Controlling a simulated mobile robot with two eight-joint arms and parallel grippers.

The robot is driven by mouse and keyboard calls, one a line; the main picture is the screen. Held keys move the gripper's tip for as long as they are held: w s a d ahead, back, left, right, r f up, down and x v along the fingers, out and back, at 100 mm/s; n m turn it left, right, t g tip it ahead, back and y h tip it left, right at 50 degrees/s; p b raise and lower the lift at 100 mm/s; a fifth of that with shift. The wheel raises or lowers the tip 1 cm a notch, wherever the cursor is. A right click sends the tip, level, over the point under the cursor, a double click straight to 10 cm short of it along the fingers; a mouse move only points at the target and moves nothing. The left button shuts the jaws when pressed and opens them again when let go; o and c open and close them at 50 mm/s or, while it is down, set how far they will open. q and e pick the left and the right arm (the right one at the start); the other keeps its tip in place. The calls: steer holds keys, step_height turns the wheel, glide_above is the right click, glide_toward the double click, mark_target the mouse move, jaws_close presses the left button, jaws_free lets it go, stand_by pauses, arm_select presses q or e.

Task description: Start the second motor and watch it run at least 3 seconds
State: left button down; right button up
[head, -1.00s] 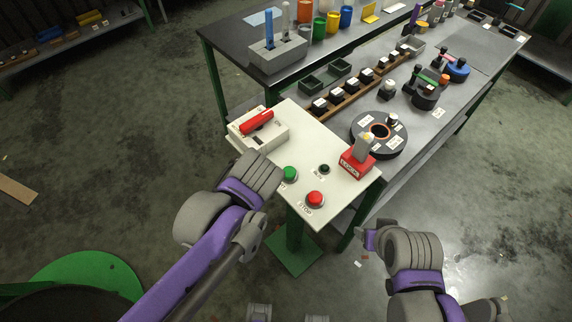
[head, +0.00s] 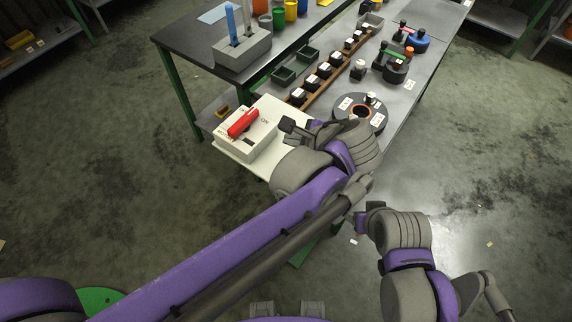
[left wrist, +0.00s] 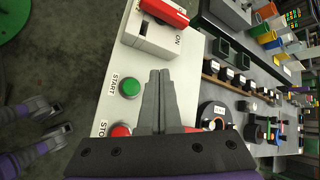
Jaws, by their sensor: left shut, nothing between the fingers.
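The green START button (left wrist: 130,87) and the red STOP button (left wrist: 120,130) sit on the pale control panel (left wrist: 99,117) in the left wrist view. In the head view my left arm hides both buttons. A white switch box (head: 262,134) with a red handle (head: 242,122) stands at the panel's left end. My left gripper (head: 288,127) is shut and empty above the panel. In the left wrist view its fingertips (left wrist: 159,73) appear just right of the START button, apart from it in the picture. My right gripper (head: 366,216) hangs off the panel's right side; its fingers are unclear.
A dark round unit with an orange ring (head: 376,125) stands on the grey bench behind the panel. A wooden rail (head: 313,87) with several black-and-white parts and a grey holder (head: 243,52) stand farther back. Open floor lies left of the panel.

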arm_select(q)
steer(key=shift+f, duration=0.1)
arm_select(e)
steer(key=shift+f, duration=0.15)
arm_select(q)
step_height(320, 180, down, 8)
steer(key=b, duration=0.5)
steer(key=shift+s, duration=0.1)
steer(key=shift+f, duration=0.3)
arm_select(e)
step_height(320, 180, down, 7)
steer(key=s, duration=0.2)
arm_select(q)
steer(key=shift+f+b, duration=0.15)
steer(key=shift+b, duration=0.2)
arm_select(e)
steer(key=shift+s, duration=0.1)
stand_by(0.7)
arm_select(q)
steer(key=shift+f, duration=0.3)
arm_select(e)
steer(key=shift+f, duration=0.25)
